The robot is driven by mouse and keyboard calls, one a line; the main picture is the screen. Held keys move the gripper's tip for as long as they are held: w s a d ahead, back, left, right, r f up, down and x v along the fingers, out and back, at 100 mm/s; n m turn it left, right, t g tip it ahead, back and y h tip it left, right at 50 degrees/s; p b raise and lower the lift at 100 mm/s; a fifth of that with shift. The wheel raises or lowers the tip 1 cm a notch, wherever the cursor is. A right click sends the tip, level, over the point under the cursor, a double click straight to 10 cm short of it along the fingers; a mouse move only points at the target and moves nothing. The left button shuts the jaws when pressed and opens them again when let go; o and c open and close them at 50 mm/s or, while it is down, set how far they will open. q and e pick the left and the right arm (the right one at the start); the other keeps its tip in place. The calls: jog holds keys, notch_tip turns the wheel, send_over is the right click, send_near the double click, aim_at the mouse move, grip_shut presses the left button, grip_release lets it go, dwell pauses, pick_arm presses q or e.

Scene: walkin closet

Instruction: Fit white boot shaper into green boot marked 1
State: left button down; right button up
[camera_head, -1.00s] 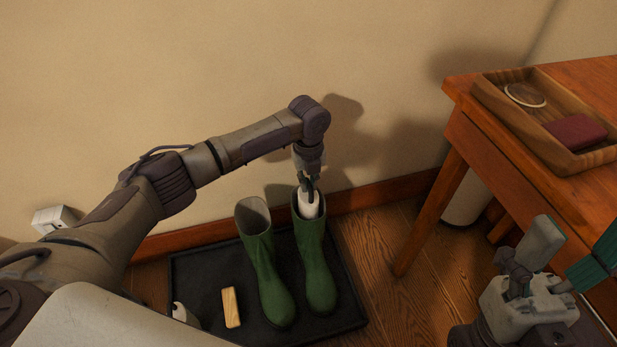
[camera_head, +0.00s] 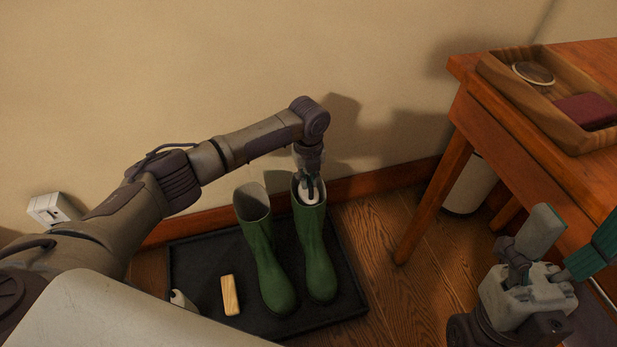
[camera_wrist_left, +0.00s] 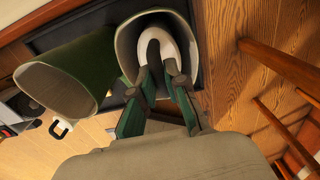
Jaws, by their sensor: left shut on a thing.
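Two green boots stand upright side by side, the left one (camera_head: 262,255) and the right one (camera_head: 315,250). No number is legible on either. My left gripper (camera_head: 310,187) is shut on the white boot shaper (camera_head: 307,197), right at the mouth of the right boot. In the left wrist view the shaper's rounded white top (camera_wrist_left: 168,38) shows inside that boot's opening (camera_wrist_left: 127,42), between my fingertips (camera_wrist_left: 160,75); its lower part is hidden in the shaft. The left boot's opening (camera_wrist_left: 62,92) looks empty. My right gripper (camera_head: 570,245) is open and empty at the right.
The boots stand on a black tray (camera_head: 205,265), with a wooden block (camera_head: 230,295) and another white item (camera_head: 180,299), partly hidden, to their left. A wooden table (camera_head: 475,115) bearing a wooden tray (camera_head: 540,104) is at the right. The wall and baseboard (camera_head: 375,181) are close behind the boots.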

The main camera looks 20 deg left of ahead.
dwell(0.3)
pick_arm(q)
jog(key=c, duration=1.1)
grip_release()
jog(key=o, duration=0.6)
jog(key=shift+c, duration=0.2)
jog(key=shift+r, duration=0.15)
